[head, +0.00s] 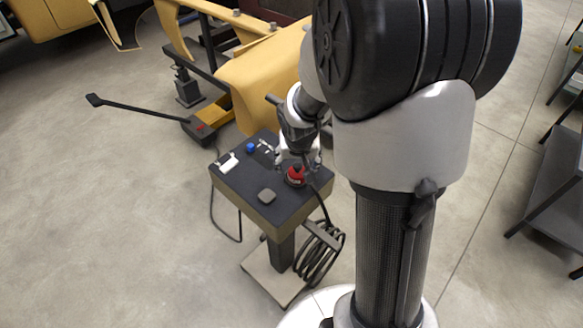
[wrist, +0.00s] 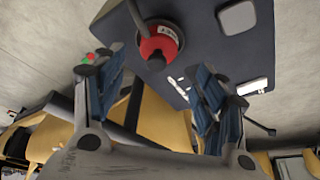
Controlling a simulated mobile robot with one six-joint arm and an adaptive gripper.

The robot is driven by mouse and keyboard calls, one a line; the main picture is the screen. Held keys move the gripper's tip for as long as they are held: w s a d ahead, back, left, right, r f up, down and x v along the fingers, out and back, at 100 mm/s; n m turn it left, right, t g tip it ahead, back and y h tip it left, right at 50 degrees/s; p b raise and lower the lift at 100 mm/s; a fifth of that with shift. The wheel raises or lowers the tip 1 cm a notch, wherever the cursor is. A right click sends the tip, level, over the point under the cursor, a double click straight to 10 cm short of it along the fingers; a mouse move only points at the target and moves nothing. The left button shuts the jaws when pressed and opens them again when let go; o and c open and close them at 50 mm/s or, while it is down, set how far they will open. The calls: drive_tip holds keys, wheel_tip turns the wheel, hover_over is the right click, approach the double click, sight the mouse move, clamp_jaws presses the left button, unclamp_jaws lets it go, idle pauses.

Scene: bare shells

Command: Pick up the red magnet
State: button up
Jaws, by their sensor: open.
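The red magnet (head: 295,177) is a round red piece on the dark top of a small pedestal stand (head: 240,188), near its right edge. In the wrist view the red magnet (wrist: 158,44) shows a black knob and a pale label, with a dark cable by it. My gripper (head: 299,160) is just above the red magnet in the head view. In the wrist view my gripper (wrist: 156,86) is open, its blue-padded fingers apart and empty, with the magnet beyond them. The gap between fingers and magnet is hard to judge.
On the stand top are a blue knob (head: 251,148), a white block (head: 228,162) and a grey rounded block (head: 267,195). A coiled cable (head: 320,255) hangs at its side.

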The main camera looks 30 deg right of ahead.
sight(297, 165)
drive_tip(key=x, duration=0.2)
drive_tip(key=b+x, duration=0.1)
drive_tip(key=x, duration=0.1)
drive_tip(key=b+x, duration=0.1)
drive_tip(key=x, duration=0.1)
drive_tip(key=shift+w+d, duration=0.3)
drive_tip(key=shift+c, duration=0.6)
drive_tip(key=c, duration=1.2)
